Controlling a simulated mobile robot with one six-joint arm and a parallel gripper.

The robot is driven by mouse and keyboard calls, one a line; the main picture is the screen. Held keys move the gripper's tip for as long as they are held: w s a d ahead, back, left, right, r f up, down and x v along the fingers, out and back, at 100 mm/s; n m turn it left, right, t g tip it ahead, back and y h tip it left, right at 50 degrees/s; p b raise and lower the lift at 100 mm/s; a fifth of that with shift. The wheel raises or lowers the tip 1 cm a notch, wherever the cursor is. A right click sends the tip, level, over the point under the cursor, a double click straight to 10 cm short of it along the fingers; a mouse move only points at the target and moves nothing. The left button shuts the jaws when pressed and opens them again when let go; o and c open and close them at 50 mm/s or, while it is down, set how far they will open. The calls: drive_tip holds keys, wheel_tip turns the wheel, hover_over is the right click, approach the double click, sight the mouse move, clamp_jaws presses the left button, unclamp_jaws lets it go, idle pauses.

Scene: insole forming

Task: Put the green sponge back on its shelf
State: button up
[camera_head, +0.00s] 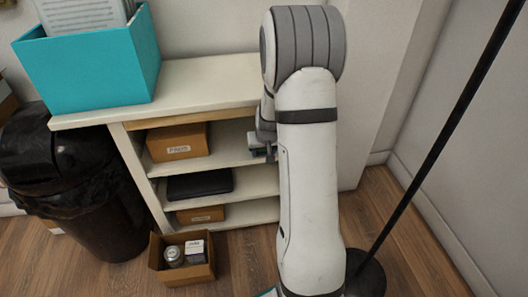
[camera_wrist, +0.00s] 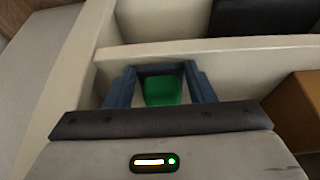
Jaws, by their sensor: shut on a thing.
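The green sponge (camera_wrist: 163,91) shows in the wrist view, held between the two blue-grey fingers of my gripper (camera_wrist: 162,86). In the head view my gripper (camera_head: 262,153) is at the right part of the upper opening of the cream shelf unit (camera_head: 200,82), to the right of a brown labelled box. My arm hides the far right of the unit. The sponge is not visible in the head view. In the wrist view a cream shelf board (camera_wrist: 230,47) runs just beyond the fingertips; I cannot tell whether the sponge touches it.
The brown box (camera_head: 178,142) also shows in the wrist view (camera_wrist: 302,108). A black flat item (camera_head: 200,184) lies one shelf lower. An open carton (camera_head: 183,277) with a can stands on the floor. A black bin (camera_head: 75,180) and a dark pole (camera_head: 440,140) flank the unit.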

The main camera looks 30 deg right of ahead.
drive_tip(key=shift+f, duration=0.2)
drive_tip(key=o, duration=0.9)
drive_tip(key=shift+r, duration=0.1)
drive_tip(key=shift+o, duration=0.2)
drive_tip(key=p+v, duration=0.4)
drive_tip(key=v, duration=0.8)
drive_tip(key=s+a+r+n+g, duration=0.1)
drive_tip(key=s+a+r, duration=0.1)
drive_tip(key=s+a, duration=0.3)
drive_tip(key=s+a+r+n+g, duration=0.1)
drive_tip(key=s+a+r, duration=0.2)
drive_tip(key=s+a, duration=0.3)
drive_tip(key=s+a+r+n+g+y, duration=0.1)
drive_tip(key=s+a, duration=0.4)
drive_tip(key=s, duration=0.5)
drive_tip(key=shift+a+r, duration=0.2)
drive_tip(key=shift+r, duration=0.65)
